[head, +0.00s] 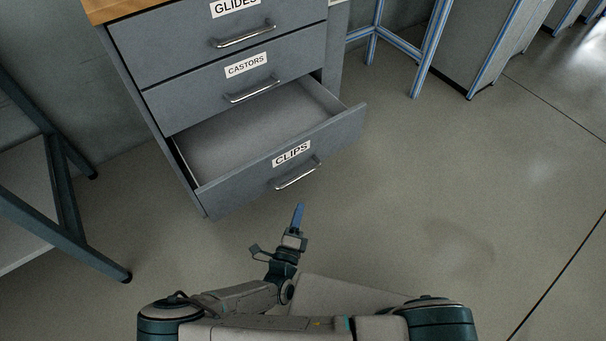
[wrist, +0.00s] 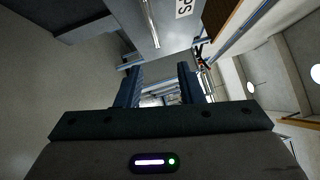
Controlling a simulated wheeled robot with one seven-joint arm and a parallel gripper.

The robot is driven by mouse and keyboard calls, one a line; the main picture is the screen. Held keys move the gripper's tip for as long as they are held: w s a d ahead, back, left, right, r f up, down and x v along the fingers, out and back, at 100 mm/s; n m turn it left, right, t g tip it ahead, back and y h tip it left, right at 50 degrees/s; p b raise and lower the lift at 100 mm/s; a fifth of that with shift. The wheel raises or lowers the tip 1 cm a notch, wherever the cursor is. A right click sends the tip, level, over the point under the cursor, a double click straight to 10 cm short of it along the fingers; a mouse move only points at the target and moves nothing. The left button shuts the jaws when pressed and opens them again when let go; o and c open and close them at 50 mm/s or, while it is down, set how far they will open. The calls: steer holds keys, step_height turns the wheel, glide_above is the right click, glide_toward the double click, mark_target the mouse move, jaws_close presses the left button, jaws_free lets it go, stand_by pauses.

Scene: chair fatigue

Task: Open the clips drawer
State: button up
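The clips drawer (head: 235,188) is the lowest drawer of the grey cabinet and carries a white CLIPS label. It stands pulled well out, and its visible inside is empty. Its metal bar handle (head: 298,173) is on the front face. My gripper (head: 299,207) is just in front of and below this handle in the head view, with no visible contact. In the wrist view my gripper (wrist: 160,75) shows two fingers apart with nothing held between them. The handle (wrist: 151,22) and part of the label (wrist: 184,8) appear beyond the fingers, near the top.
The castors drawer (head: 208,94) and glides drawer (head: 175,45) above are shut. A dark metal frame (head: 62,190) stands at the left. A blue-framed stand (head: 425,50) is at the upper right. The floor (head: 450,200) right of the drawer is clear.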

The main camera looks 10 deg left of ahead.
mark_target(303, 174)
steer(key=shift+n+y, duration=0.7)
steer(key=w+b, duration=0.1)
steer(key=w, duration=0.3)
steer(key=w+a+b, duration=0.1)
steer(key=w, duration=0.4)
steer(key=w+r+b, duration=0.1)
steer(key=w, duration=0.3)
steer(key=shift+w+a, duration=0.15)
steer(key=shift+a, duration=0.2)
jaws_close()
steer(key=shift+r, duration=0.1)
